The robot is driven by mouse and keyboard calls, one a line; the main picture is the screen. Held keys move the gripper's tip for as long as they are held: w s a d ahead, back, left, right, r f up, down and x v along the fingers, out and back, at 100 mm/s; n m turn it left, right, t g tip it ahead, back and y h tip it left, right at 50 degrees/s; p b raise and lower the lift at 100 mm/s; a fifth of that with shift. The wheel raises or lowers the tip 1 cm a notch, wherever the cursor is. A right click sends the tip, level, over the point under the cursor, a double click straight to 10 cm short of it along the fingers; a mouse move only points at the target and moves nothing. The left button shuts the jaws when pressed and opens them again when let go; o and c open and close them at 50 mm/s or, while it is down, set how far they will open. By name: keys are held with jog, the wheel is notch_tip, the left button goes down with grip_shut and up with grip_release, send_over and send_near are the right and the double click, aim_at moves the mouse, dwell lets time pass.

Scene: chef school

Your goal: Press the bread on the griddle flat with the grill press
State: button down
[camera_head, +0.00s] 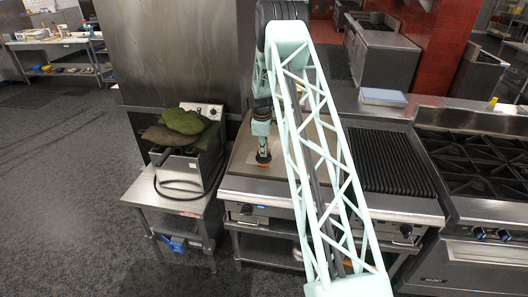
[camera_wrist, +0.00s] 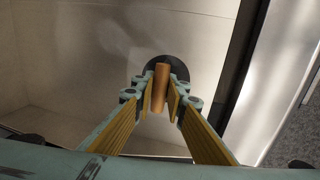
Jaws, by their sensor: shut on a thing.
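The grill press has an upright wooden handle (camera_wrist: 161,80) and a dark round plate (camera_wrist: 184,68) in the wrist view. My gripper (camera_wrist: 161,95) is shut on the handle, with a yellow-padded finger on each side. In the head view my gripper (camera_head: 263,152) is low over the left part of the flat griddle (camera_head: 241,152). The bread is not visible in either view; I cannot tell whether it lies under the plate. Whether the plate touches the surface is also unclear.
A ribbed grill (camera_head: 388,162) stands to the right of the griddle, then a burner range (camera_head: 475,165). On the left, a steel stand (camera_head: 150,192) holds a fryer (camera_head: 186,165) with green cloth-like items (camera_head: 183,121) on top. A pale tray (camera_head: 383,97) lies behind.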

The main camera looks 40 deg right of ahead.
jog(key=shift+s+a+f, duration=0.1)
jog(key=shift+s+f, duration=0.05)
jog(key=shift+f, duration=0.25)
dwell(3.1)
jog(key=shift+r, duration=0.15)
dwell(0.6)
jog(key=shift+w+r, duration=0.2)
jog(key=shift+r, duration=1.1)
jog(key=shift+r+p, duration=0.8)
jog(key=shift+r, duration=2.45)
